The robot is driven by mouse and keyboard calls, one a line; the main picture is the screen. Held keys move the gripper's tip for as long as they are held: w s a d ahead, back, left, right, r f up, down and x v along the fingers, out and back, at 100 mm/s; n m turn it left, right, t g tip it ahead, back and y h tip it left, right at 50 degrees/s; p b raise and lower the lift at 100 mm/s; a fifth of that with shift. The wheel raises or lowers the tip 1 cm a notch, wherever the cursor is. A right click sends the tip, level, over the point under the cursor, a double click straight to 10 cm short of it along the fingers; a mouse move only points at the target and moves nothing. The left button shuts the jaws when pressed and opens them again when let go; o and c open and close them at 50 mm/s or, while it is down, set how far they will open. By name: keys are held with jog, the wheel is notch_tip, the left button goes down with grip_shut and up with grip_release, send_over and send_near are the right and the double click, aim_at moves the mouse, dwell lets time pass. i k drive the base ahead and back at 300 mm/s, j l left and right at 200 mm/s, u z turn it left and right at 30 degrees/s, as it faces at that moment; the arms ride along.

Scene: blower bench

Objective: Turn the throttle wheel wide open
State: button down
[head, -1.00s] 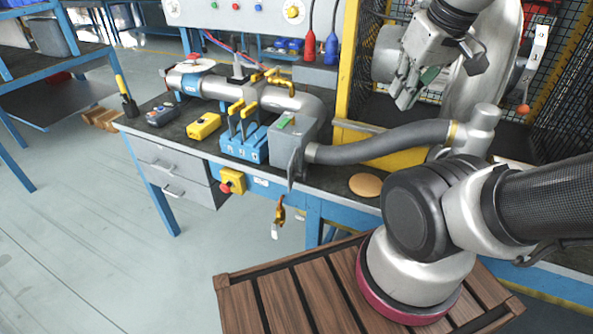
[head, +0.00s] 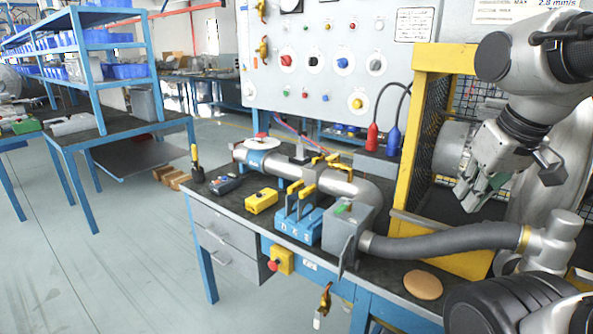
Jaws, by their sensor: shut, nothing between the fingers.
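A pale round wheel with a red part on it (head: 262,143) lies flat on top of the left end of the grey metal pipe (head: 330,185) on the bench; it looks like the throttle wheel. Its opening setting is too small to read. My gripper (head: 478,200) is at the right, in front of the yellow-framed mesh cage, well away from the wheel. Its fingers point down and left and are shut with nothing between them.
A control panel (head: 330,85) stands behind. The floor at left (head: 110,240) is clear.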

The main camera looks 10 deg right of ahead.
aim_at(261, 135)
jog(key=k+j, duration=0.1)
jog(key=j, duration=0.7)
jog(key=i+j, duration=0.1)
jog(key=j, duration=0.3)
jog(key=i+j+z, duration=0.1)
jog(key=j, duration=0.3)
jog(key=i+j, duration=0.1)
jog(key=j, duration=0.3)
jog(key=i+j+z, duration=0.1)
jog(key=j, duration=0.3)
jog(key=i+j+z, duration=0.15)
jog(key=i+j, duration=0.85)
jog(key=i, duration=0.1)
